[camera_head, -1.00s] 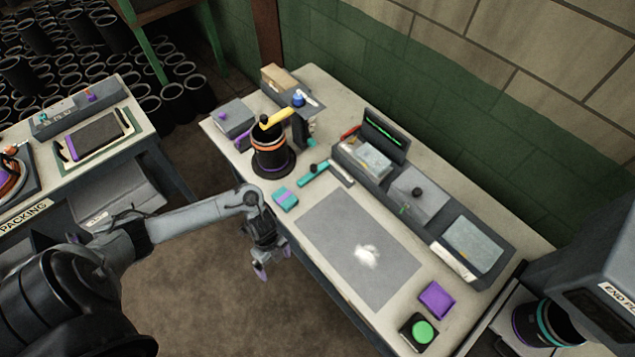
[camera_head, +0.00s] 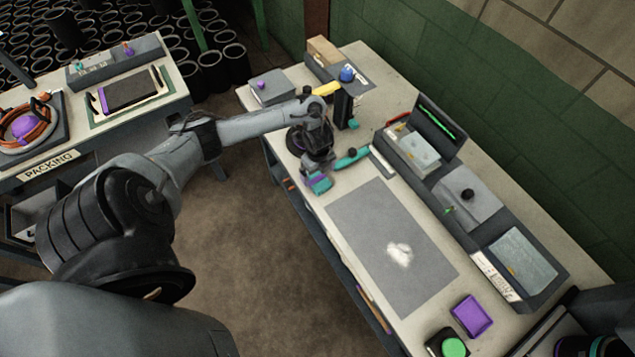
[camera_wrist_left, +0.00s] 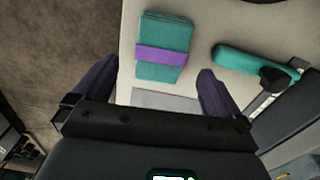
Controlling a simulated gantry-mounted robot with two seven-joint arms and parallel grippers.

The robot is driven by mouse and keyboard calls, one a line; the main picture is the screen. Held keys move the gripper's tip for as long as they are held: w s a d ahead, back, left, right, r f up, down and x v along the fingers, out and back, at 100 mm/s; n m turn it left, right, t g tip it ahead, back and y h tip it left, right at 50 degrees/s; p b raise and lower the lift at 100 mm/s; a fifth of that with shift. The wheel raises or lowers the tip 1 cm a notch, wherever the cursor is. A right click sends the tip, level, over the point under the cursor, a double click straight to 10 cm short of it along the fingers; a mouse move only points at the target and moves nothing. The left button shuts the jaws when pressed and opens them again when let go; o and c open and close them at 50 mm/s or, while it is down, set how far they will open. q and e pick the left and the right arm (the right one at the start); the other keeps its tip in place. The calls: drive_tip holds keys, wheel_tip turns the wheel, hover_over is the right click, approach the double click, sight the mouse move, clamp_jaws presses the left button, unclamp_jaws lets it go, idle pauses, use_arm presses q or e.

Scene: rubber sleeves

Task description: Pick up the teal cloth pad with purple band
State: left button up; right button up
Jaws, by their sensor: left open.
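The teal cloth pad with a purple band (camera_head: 319,183) lies on the workbench near its front-left edge. In the left wrist view the pad (camera_wrist_left: 164,65) lies flat, beyond the fingertips and between their lines. My left gripper (camera_head: 316,168) is over the bench close to the pad. Its purple fingers, also in the left wrist view (camera_wrist_left: 155,80), are apart, with nothing between them. The gripper hides part of the pad in the head view. My right gripper is not in view.
A teal-handled tool (camera_wrist_left: 245,60) lies right of the pad. A grey mat (camera_head: 385,250) with a white powdery patch lies in front. A grey organiser (camera_head: 470,200) runs along the back. A purple pad (camera_head: 472,315) and a green button (camera_head: 453,347) sit at the near end.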

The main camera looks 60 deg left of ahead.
sight(317, 179)
use_arm(q)
drive_tip(key=shift+a+f+b, duration=0.2)
drive_tip(key=shift+f+b, duration=0.15)
drive_tip(key=shift+f, duration=2.45)
drive_tip(key=c, duration=1.1)
drive_tip(key=shift+o, duration=0.2)
